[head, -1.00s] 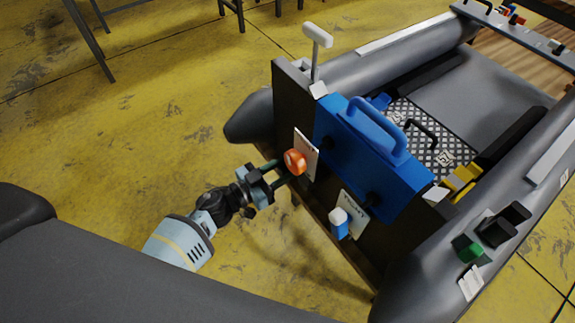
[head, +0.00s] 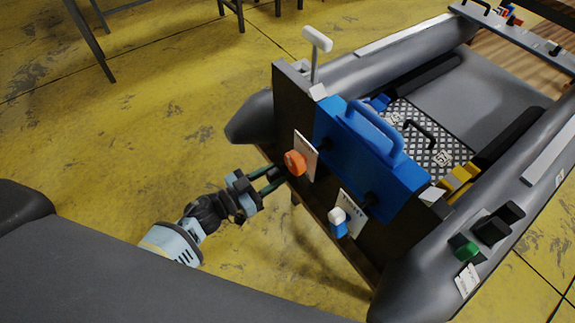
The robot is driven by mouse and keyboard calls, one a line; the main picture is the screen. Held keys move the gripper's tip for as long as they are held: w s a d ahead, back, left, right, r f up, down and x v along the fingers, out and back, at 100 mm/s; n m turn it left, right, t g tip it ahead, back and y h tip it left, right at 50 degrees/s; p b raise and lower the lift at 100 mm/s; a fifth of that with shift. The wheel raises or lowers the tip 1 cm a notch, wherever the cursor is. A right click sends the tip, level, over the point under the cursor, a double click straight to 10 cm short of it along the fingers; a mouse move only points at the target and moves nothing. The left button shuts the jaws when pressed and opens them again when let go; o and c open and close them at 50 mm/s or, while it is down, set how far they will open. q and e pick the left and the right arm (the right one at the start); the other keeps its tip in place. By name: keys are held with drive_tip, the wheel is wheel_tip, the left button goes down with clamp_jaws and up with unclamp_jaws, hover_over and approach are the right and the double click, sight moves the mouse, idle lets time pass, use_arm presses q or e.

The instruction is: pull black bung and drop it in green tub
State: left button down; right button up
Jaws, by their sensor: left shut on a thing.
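My left gripper (head: 281,177) is at the dark transom (head: 285,105) of the grey inflatable boat, just below and left of an orange round knob (head: 295,162) on a white plate. Its two fingers are close together and shut on a small dark thing, which fits the black bung. The bung is mostly hidden between the fingertips and hard to tell from the dark board. I cannot tell whether it is still seated. No green tub shows. My right gripper is not in view.
A blue case-like block (head: 365,150) with a handle hangs on the transom. A blue-and-white knob (head: 338,222) is lower right. A white T-handle (head: 317,42) stands on top. A green cap (head: 466,248) sits on the near tube. The yellow floor at left is clear.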

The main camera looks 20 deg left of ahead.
sight(268, 179)
use_arm(q)
drive_tip(key=shift+v, duration=1.1)
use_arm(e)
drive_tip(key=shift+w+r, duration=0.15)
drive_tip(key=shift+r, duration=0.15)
use_arm(q)
drive_tip(key=shift+s+a+p, duration=0.1)
drive_tip(key=shift+p, duration=0.2)
drive_tip(key=shift+p+v, duration=0.5)
drive_tip(key=shift+v, duration=1.2)
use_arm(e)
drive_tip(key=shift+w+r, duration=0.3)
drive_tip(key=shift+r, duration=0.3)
